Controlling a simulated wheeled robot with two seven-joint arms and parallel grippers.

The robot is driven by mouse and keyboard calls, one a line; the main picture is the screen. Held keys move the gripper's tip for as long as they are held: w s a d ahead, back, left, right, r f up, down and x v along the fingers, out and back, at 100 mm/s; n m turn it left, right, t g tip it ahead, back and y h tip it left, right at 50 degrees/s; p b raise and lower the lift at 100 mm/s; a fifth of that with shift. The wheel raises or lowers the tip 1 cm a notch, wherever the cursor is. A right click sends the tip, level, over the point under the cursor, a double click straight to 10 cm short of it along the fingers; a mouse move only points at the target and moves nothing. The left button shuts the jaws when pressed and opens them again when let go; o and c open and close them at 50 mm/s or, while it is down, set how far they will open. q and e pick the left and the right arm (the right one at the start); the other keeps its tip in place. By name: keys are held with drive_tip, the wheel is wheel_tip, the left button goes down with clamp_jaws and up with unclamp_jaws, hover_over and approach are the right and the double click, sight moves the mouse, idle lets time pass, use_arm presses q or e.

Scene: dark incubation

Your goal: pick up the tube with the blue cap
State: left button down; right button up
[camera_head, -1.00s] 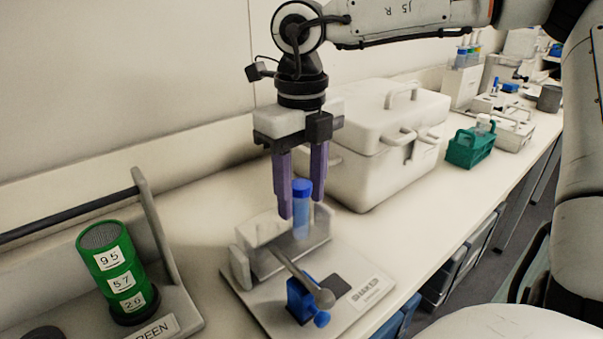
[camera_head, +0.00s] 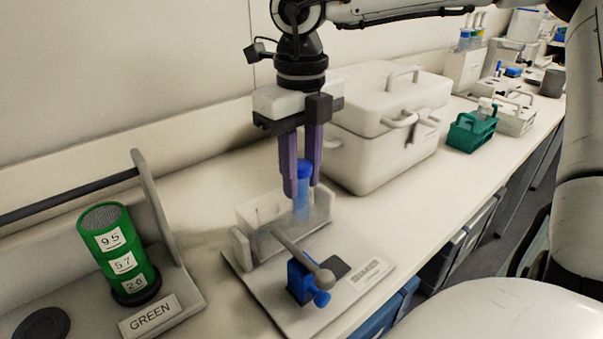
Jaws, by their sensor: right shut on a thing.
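The tube with the blue cap (camera_head: 302,208) stands close to upright at the clear holder of the shaker (camera_head: 325,296). Its blue cap (camera_head: 304,170) is between the purple fingers of my right gripper (camera_head: 303,185), which comes down from above. The right gripper is shut on the tube near its cap. The tube's lower end is partly hidden by the holder, so I cannot tell whether it is still seated. My left gripper is not in view.
A green cylinder (camera_head: 119,252) with number labels stands on a grey stand marked GREEN at left. A white lidded box (camera_head: 380,150) stands close behind the gripper. A green rack (camera_head: 471,132) is farther back. A grey bar and blue clamp (camera_head: 300,284) are in front of the tube.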

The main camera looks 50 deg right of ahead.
drive_tip(key=o, duration=1.1)
wheel_tip(320, 180, up, 10)
drive_tip(key=shift+r, duration=0.2)
